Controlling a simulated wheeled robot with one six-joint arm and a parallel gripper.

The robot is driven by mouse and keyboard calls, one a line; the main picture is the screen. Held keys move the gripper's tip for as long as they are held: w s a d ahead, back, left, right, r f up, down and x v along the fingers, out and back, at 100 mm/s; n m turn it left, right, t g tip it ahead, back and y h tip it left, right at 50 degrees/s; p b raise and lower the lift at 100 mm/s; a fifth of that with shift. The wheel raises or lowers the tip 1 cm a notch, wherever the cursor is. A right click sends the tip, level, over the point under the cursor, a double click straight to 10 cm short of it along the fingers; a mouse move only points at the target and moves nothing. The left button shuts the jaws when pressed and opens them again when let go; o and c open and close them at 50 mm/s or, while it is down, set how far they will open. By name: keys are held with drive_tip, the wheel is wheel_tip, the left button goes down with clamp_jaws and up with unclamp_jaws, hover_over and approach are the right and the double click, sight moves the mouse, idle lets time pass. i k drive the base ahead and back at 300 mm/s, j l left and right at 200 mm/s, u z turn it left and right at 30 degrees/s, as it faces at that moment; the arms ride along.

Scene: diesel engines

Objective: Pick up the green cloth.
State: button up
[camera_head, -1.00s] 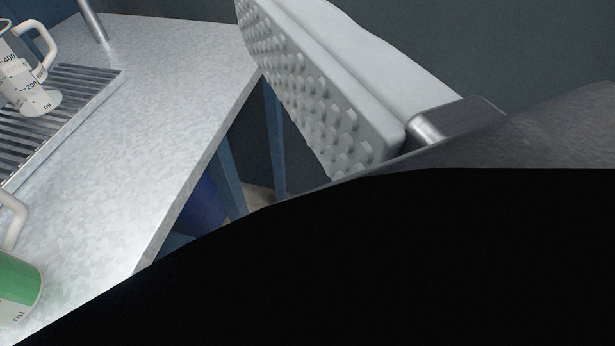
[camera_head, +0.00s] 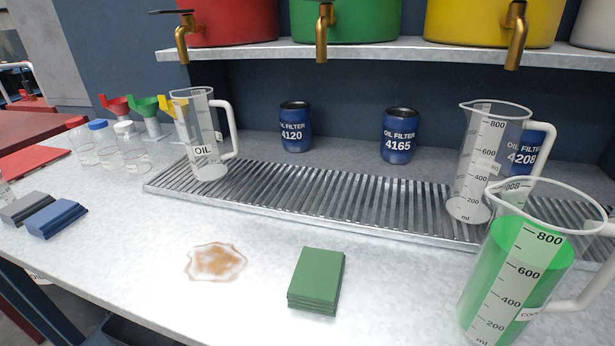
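The green cloth (camera_head: 317,279) is a folded, layered stack lying flat on the light metal worktop (camera_head: 385,300), near its front edge. It is in plain view with nothing covering it. A brown spill (camera_head: 215,262) lies to its left, apart from it. My gripper is not in view in the current picture, so I cannot see where it is relative to the cloth.
A jug of green liquid (camera_head: 515,275) stands right of the cloth. Behind are a drain grate (camera_head: 300,200), an empty jug (camera_head: 487,160), an OIL jug (camera_head: 205,135) and blue oil filters (camera_head: 398,135). Blue (camera_head: 55,217) and grey (camera_head: 25,207) cloths lie left. Brass taps (camera_head: 321,35) overhang the back.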

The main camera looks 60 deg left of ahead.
sight(316, 283)
drive_tip(key=j+u, duration=0.2)
drive_tip(key=u, duration=0.25)
drive_tip(key=j+u, duration=0.2)
drive_tip(key=u, duration=0.25)
